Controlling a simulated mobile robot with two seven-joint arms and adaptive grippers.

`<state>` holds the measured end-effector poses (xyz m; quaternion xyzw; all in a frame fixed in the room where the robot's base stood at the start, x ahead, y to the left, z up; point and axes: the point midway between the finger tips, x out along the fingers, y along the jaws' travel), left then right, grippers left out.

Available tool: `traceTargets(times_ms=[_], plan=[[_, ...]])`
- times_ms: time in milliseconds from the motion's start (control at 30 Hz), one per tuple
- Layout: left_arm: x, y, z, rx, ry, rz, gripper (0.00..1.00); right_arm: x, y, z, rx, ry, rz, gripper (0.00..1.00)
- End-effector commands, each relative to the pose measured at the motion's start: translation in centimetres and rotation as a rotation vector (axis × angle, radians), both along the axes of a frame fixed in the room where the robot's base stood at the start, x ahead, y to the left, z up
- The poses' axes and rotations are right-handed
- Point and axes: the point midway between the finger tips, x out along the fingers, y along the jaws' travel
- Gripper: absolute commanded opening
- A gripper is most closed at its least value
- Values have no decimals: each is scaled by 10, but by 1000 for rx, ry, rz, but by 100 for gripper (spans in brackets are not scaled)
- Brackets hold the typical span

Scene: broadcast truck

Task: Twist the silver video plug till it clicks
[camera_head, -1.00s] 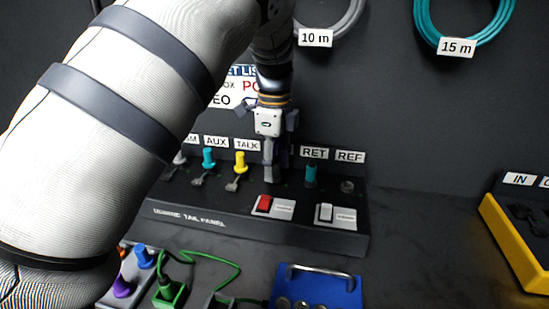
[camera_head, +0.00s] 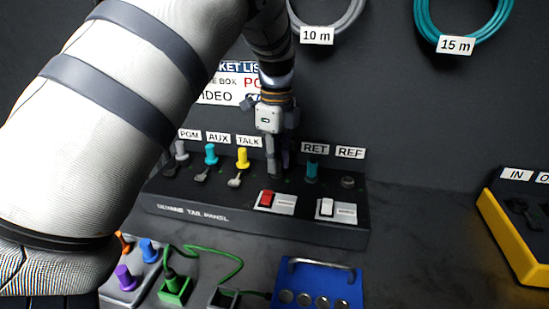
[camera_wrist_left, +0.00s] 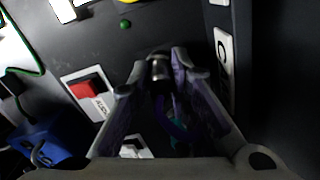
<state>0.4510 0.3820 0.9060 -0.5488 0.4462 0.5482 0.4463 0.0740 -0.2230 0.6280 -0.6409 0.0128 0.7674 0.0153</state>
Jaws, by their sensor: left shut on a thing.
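My left gripper (camera_head: 278,172) points down at the black tail panel (camera_head: 190,212), between the TALK and RET labels. In the left wrist view its fingertips (camera_wrist_left: 160,72) are shut on a short round metallic plug, the silver video plug (camera_wrist_left: 160,69). The fingers hide this plug in the head view. The wrist view shows it at the panel face, but I cannot tell how far it is seated or turned. My right gripper is not in view.
A yellow plug (camera_head: 242,158) stands left of the gripper and a teal plug (camera_head: 312,170) right of it. A red switch (camera_head: 266,199) and a white switch (camera_head: 327,207) are in front. A blue box (camera_head: 318,289) with a handle lies nearer. Dark wall stands behind.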

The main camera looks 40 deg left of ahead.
Motion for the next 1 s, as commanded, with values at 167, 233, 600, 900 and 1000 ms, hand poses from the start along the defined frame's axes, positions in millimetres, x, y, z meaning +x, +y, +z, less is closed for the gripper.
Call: traceTargets(times_ms=[167, 233, 600, 900, 1000], plan=[[0, 0, 3, -1, -5, -76, 0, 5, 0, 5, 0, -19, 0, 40], [0, 0, 3, -2, -6, -105, 0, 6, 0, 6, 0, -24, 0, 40], [1, 0, 1, 1, -2, -134, 0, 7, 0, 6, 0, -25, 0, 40], [0, 0, 2, -2, -6, -281, 0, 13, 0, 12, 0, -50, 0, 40], [1, 0, 2, -1, -5, -338, 0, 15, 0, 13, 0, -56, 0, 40]])
